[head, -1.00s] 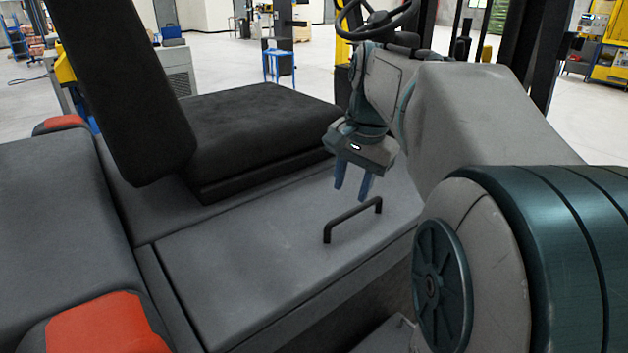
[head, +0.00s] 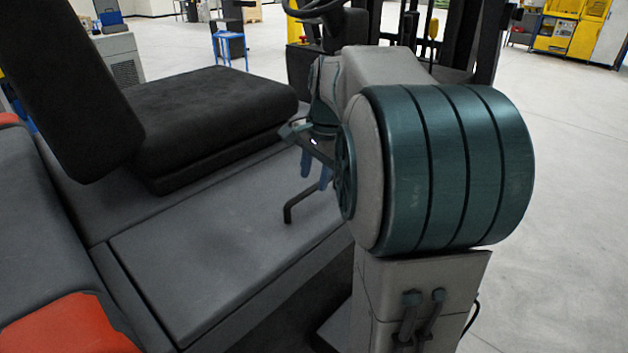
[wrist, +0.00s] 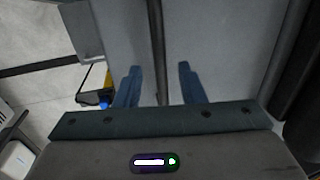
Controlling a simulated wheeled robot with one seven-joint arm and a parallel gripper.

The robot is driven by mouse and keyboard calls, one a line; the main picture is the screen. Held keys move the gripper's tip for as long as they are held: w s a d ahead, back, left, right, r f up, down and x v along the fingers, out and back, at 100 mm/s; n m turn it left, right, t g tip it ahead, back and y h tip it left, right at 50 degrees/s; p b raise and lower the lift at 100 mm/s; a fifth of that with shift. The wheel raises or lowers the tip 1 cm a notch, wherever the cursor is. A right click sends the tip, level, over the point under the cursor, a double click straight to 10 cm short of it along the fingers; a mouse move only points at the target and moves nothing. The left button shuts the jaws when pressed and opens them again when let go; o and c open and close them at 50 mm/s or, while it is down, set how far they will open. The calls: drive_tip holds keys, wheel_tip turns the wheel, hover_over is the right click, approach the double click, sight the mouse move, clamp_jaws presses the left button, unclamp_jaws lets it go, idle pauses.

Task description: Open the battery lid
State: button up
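The battery lid (head: 200,265) is the broad grey panel in front of the black seat, lying flat and shut. Its black bar handle (head: 288,207) stands up near the lid's right edge; the handle's far end is hidden behind my arm. My gripper (head: 315,180) points down over the lid by the handle, partly covered by my arm. In the wrist view my gripper (wrist: 159,67) shows two blue fingers spread apart with nothing clamped. A dark strip runs between them over grey panels; I cannot tell whether it is the handle or a seam.
The black seat cushion (head: 210,115) and tilted backrest (head: 60,85) stand behind the lid. A steering wheel (head: 312,8) is beyond. A red-orange panel (head: 65,325) is at lower left. Open floor (head: 570,180) lies to the right.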

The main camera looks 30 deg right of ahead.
drive_tip(key=shift+w+f, duration=0.25)
drive_tip(key=shift+f, duration=1)
clamp_jaws()
drive_tip(key=shift+r, duration=0.15)
